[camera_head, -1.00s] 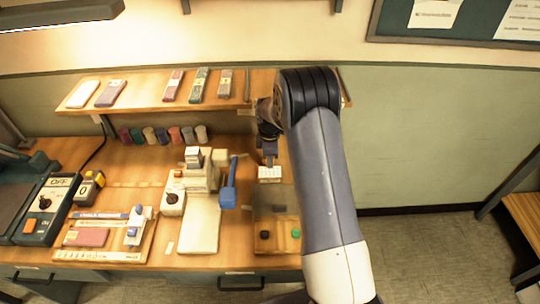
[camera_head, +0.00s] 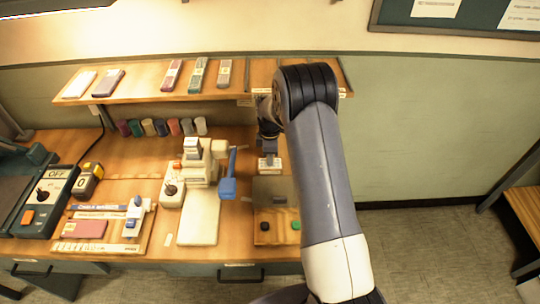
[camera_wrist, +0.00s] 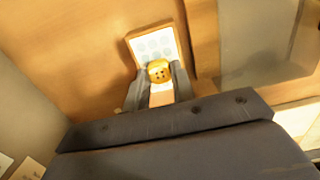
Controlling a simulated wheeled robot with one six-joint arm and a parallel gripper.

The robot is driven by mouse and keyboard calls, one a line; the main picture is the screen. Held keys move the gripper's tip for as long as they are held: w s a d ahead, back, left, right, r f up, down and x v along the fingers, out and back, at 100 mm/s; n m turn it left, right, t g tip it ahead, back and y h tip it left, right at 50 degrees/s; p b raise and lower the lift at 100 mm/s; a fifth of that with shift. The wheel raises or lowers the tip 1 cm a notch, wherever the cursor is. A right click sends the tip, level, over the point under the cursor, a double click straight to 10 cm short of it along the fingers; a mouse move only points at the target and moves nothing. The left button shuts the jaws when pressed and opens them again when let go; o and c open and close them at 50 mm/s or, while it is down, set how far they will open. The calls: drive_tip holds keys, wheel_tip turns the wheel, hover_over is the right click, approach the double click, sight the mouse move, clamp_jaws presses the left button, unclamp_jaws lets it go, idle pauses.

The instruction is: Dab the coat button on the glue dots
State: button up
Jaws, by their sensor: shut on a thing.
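The yellow coat button (camera_wrist: 159,71), with small dark holes, is held between the grey fingertips of my gripper (camera_wrist: 158,82) in the wrist view. Just beyond it lies a pad of pale glue dots (camera_wrist: 152,43) in a small wooden frame. The button overlaps the pad's near edge in this view; I cannot tell whether they touch. In the head view my gripper (camera_head: 268,152) points down at the white pad (camera_head: 269,164), and the button is too small to make out there.
A dark see-through panel (camera_head: 272,188) and green button (camera_head: 295,225) are in front of the pad. A blue-handled press (camera_head: 228,187) stands to the left. A shelf (camera_head: 140,87) hangs behind. A wall is close at left in the wrist view.

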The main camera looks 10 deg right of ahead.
drive_tip(key=shift+f+b, duration=0.6)
drive_tip(key=shift+b, duration=0.1)
idle(1.9)
drive_tip(key=shift+r, duration=0.1)
drive_tip(key=shift+r+p, duration=1.65)
drive_tip(key=shift+r, duration=1.85)
